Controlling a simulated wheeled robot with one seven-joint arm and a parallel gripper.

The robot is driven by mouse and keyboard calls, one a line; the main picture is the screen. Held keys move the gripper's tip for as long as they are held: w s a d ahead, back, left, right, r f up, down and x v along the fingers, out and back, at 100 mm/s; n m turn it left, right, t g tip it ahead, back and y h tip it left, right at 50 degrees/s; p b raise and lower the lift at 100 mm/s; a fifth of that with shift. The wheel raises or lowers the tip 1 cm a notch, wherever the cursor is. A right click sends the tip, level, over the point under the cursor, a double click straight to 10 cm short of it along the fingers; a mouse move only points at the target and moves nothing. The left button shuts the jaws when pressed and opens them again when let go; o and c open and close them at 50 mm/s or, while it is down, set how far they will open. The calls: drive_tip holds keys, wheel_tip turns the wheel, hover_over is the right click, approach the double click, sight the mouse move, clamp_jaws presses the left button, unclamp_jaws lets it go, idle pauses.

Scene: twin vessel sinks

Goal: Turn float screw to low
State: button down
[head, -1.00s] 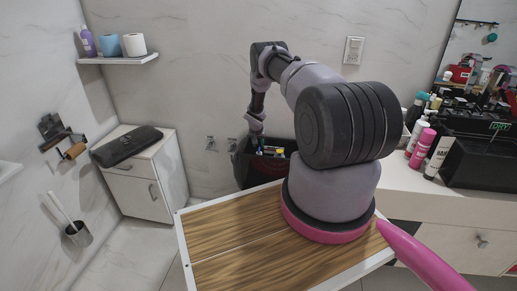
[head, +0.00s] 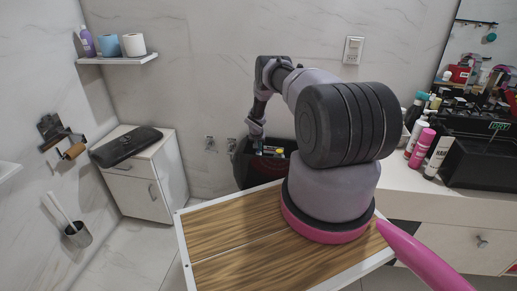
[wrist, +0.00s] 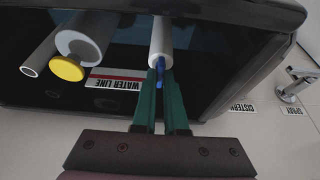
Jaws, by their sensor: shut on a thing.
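The float screw (wrist: 160,70) shows in the wrist view as a small blue piece at the front of a white tube, inside the open dark cistern. My gripper (wrist: 161,82) has its two green fingers closed on either side of the blue piece and is shut on it. The fingers hide part of it, and I cannot read its setting. In the head view my gripper (head: 256,148) reaches down into the dark cistern (head: 246,178) by the back wall. The screw is too small to make out there.
In the wrist view a yellow round cap (wrist: 66,68) and white pipes (wrist: 85,38) stand left of my fingers, near a "WATER LINE" label (wrist: 116,79). The cistern's dark rim (wrist: 228,12) surrounds them. A metal tap (wrist: 296,84) is outside to the right.

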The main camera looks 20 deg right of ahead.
drive_tip(key=n, duration=0.1)
drive_tip(key=n+y, duration=0.1)
drive_tip(key=n, duration=0.2)
drive_tip(key=shift+d+n+t+y, duration=0.25)
drive_tip(key=shift+n+t+y, duration=0.15)
drive_tip(key=n+y, duration=0.1)
drive_tip(key=n, duration=0.3)
drive_tip(key=shift+d+y, duration=0.1)
drive_tip(key=shift+y, duration=0.3)
drive_tip(key=n, duration=0.2)
drive_tip(key=n+y, duration=0.1)
drive_tip(key=n, duration=0.2)
drive_tip(key=shift+g+y, duration=0.3)
drive_tip(key=shift+g, duration=0.1)
drive_tip(key=shift+w+d+n+g+y, duration=0.1)
drive_tip(key=shift+n+g+y, duration=0.2)
drive_tip(key=shift+n, duration=0.75)
drive_tip(key=shift+d+n+g+y, duration=0.15)
drive_tip(key=shift+n+g, duration=0.25)
drive_tip(key=shift+n, duration=0.65)
drive_tip(key=shift+a, duration=0.1)
drive_tip(key=c, duration=1)
unclamp_jaws()
drive_tip(key=shift+o, duration=0.2)
drive_tip(key=shift+r, duration=0.15)
